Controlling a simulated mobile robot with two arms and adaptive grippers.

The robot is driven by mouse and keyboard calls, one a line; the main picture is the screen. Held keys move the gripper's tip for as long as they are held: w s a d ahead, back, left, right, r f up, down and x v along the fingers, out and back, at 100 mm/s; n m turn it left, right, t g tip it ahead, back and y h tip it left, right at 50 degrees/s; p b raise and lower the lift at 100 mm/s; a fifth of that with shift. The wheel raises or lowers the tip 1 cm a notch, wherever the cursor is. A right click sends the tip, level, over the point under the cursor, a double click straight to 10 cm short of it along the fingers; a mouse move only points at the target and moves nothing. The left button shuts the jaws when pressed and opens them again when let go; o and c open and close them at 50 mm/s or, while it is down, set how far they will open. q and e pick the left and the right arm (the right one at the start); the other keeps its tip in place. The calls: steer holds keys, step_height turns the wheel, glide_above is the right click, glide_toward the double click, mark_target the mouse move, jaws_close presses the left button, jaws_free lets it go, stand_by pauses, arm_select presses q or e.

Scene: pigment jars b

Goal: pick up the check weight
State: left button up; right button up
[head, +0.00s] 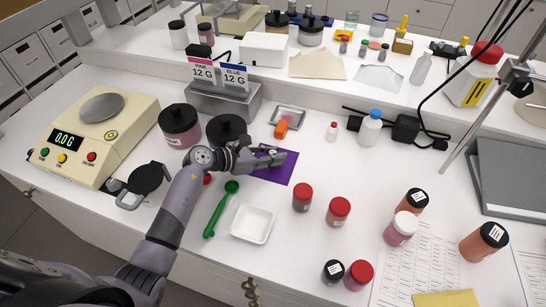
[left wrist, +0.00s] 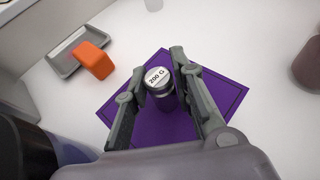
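The check weight (left wrist: 160,82) is a small metal cylinder with a white top label reading 200 G. In the left wrist view it stands upright on a purple mat (left wrist: 215,88), which also shows in the head view (head: 272,176). My left gripper (left wrist: 158,68) has one finger on each side of the weight, with slim gaps that look clear of it. In the head view my left gripper (head: 274,154) is low over the mat and largely hides the weight. My right gripper is in neither view.
An orange block (head: 281,129) lies by a small metal tray (head: 290,113) behind the mat. A dark-lidded jar (head: 227,129) stands close to my left wrist. Red-lidded jars (head: 302,197) stand right of the mat. A white dish (head: 253,224) and green spoon (head: 217,213) lie in front.

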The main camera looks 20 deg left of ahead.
mark_target(273, 152)
arm_select(q)
jaws_close()
steer(key=shift+r, duration=0.2)
step_height(273, 152, up, 20)
steer(key=b, duration=0.2)
steer(key=shift+b, duration=0.4)
